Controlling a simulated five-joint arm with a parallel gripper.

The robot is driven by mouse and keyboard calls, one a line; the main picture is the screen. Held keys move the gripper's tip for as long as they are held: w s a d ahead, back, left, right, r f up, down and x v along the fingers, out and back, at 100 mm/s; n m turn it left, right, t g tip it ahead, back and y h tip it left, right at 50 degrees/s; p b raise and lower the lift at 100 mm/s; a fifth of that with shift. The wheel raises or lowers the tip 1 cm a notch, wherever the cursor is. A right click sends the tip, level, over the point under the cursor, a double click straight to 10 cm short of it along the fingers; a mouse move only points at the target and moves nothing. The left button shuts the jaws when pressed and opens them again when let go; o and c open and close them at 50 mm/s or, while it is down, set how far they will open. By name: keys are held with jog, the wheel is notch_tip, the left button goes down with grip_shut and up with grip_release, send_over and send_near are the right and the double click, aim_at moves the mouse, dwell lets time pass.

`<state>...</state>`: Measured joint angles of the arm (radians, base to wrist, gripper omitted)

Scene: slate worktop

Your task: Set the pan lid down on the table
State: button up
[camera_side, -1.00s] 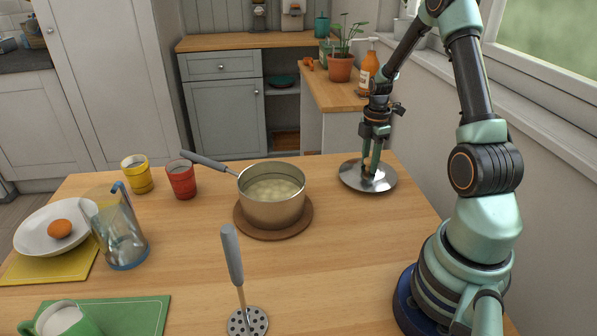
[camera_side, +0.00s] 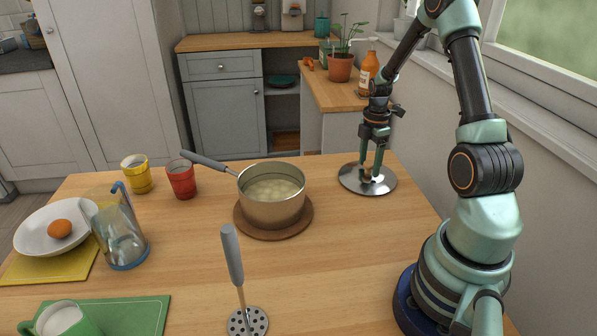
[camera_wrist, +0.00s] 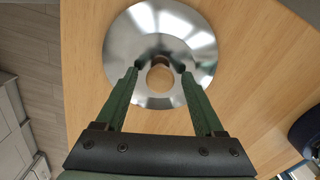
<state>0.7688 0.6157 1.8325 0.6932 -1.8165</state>
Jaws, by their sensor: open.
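The pan lid (camera_side: 350,181) is a shiny metal disc with a wooden knob. It lies flat on the wooden table (camera_side: 330,270), near its far right corner. My gripper (camera_side: 371,176) points down over the lid, with its fingers apart on either side of the knob. In the wrist view the lid (camera_wrist: 130,45) fills the upper middle, and the round knob (camera_wrist: 160,79) sits between the two green fingertips of my gripper (camera_wrist: 160,72), with gaps on both sides. The gripper is open and holds nothing.
A pot (camera_side: 271,207) of pale food stands on a round wooden trivet (camera_side: 243,226) left of the lid. Its handle points to the back left. A masher (camera_side: 233,262) stands in front. Cups, a glass jug (camera_side: 120,240) and a plate (camera_side: 38,232) are at left.

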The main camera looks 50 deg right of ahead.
aim_at(369, 162)
notch_tip(369, 162, up, 11)
jog(key=w+a+r+m+t+h, duration=0.1)
jog(key=a+r+m, duration=0.1)
jog(key=a+r, duration=0.35)
jog(key=w+a+r+m+t, duration=0.1)
jog(key=w+a+r+m, duration=0.15)
jog(key=a, duration=0.65)
jog(key=s+a+r+m+t, duration=0.1)
jog(key=s+a+m, duration=0.1)
jog(key=a, duration=0.5)
jog(key=s+a+r+m+t+y, duration=0.1)
jog(key=s+a+r+m+t, duration=0.1)
jog(key=a+m, duration=0.3)
jog(key=s+a, duration=0.1)
jog(key=a, duration=0.1)
jog(key=shift+a+t, duration=0.3)
jog(key=shift+a, duration=0.1)
jog(key=shift+s+m, duration=0.1)
jog(key=shift+m, duration=0.15)
